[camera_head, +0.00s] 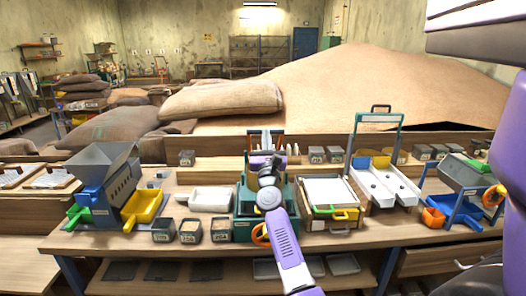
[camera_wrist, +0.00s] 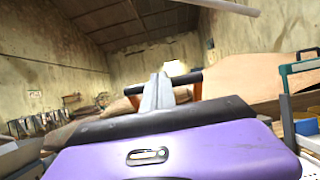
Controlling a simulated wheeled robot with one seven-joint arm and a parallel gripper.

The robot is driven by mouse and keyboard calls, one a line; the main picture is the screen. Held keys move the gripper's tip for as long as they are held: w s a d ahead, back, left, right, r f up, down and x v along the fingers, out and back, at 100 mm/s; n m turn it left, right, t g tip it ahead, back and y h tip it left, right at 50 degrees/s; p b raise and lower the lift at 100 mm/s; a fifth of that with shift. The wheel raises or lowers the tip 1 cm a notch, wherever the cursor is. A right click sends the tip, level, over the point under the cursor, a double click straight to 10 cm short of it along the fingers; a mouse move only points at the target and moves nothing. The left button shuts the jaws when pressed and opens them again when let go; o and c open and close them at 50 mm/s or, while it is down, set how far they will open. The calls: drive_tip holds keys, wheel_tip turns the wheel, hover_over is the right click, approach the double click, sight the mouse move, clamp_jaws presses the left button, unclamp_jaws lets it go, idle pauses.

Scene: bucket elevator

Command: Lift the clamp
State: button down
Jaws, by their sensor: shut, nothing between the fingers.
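My gripper (camera_head: 266,140) is over the green bucket elevator machine (camera_head: 243,228) in the middle of the bench. In the wrist view its two grey fingers (camera_wrist: 158,84) are together, with nothing seen between them. A black bar on orange uprights (camera_wrist: 195,84) lies just behind the fingertips; it may be the clamp, but I cannot tell for sure. I cannot tell whether the fingers touch it. My arm and hand hide much of the machine in the head view. An orange handwheel (camera_head: 260,235) shows at the machine's front.
A grey hopper machine with a yellow tray (camera_head: 143,207) stands left, with a white scoop (camera_head: 210,198) and small bins (camera_head: 190,231) nearer. Right are a white tray box (camera_head: 331,191), a green-framed twin chute (camera_head: 384,184) and a drum machine (camera_head: 462,190). Sacks (camera_head: 220,98) lie behind.

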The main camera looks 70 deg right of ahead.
drive_tip(key=d+r, duration=0.1)
drive_tip(key=w+d+r, duration=0.1)
drive_tip(key=d+r, duration=0.1)
drive_tip(key=shift+w+d+r, duration=0.1)
drive_tip(key=shift+w+r, duration=0.05)
drive_tip(key=shift+r, duration=0.1)
idle(1.2)
